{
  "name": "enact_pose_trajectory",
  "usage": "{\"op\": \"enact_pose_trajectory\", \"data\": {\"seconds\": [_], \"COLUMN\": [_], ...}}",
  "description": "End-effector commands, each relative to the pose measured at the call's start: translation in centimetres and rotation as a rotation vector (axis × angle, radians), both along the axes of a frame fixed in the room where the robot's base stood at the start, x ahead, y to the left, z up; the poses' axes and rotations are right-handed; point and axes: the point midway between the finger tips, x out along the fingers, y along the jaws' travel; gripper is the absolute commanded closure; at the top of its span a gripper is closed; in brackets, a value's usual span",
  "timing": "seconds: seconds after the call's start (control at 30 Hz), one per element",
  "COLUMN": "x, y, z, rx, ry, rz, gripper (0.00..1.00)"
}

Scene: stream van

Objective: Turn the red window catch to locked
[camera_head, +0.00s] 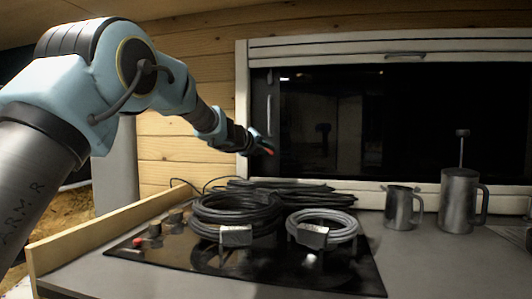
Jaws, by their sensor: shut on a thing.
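The red window catch (270,151) shows as a small red tip at the lower left of the dark window (345,120), close to its white frame (242,95). My gripper (263,145) is at the catch, reaching in from the left, and is shut on it. The dark jaws cover most of the catch. Which way its handle points, and whether it stands at locked, cannot be made out.
Coiled black cables (236,208) and a grey coil (322,226) lie on the black hob (150,262) below the window. Two metal jugs, a smaller (399,207) and a larger (458,200), stand to the right. A wooden rail (100,236) edges the counter at left.

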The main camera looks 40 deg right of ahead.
Motion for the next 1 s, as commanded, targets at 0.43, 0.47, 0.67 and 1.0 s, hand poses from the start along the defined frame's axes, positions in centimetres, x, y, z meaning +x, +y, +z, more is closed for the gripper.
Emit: {"op": "enact_pose_trajectory", "data": {"seconds": [0.43, 0.47, 0.67, 1.0], "x": [0.36, 0.36, 0.39, 0.32], "y": [0.22, 0.21, 0.23, 0.20], "z": [-0.86, -0.89, -0.97, -0.95], "rx": [-0.211, -0.223, -0.301, -0.372], "ry": [0.327, 0.347, 0.468, 0.580], "rz": [0.002, 0.002, 0.002, 0.001], "gripper": [1.00, 1.00, 1.00, 1.00]}}
